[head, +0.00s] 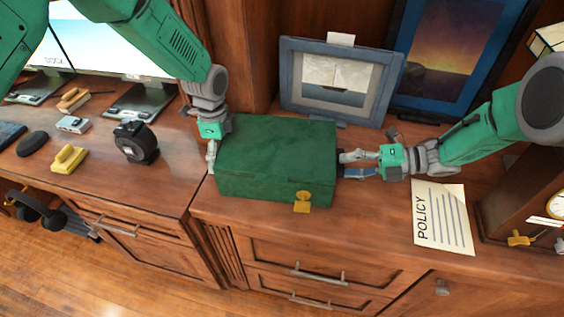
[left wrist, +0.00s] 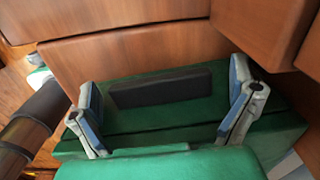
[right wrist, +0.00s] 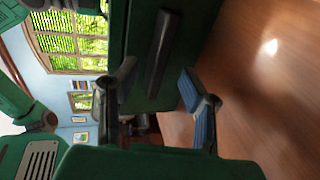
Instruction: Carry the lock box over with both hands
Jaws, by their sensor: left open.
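The green lock box (head: 275,187) sits on the wooden counter, closed, with a yellow latch (head: 302,200) on its front. My left gripper (head: 212,157) is at the box's left end. In the left wrist view, its fingers (left wrist: 168,112) are spread open on either side of a dark handle (left wrist: 162,88) on the green box. My right gripper (head: 350,164) is at the box's right end. In the right wrist view, its fingers (right wrist: 158,95) are apart, with the dark handle (right wrist: 163,52) of the green box (right wrist: 135,50) between and beyond them. Neither gripper is closed on a handle.
A policy sheet (head: 443,216) lies right of the box, beside a wooden clock (head: 530,195). Framed pictures (head: 342,80) stand behind. A tape measure (head: 135,142), a yellow stapler-like object (head: 68,159) and monitors (head: 125,45) are on the left desk.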

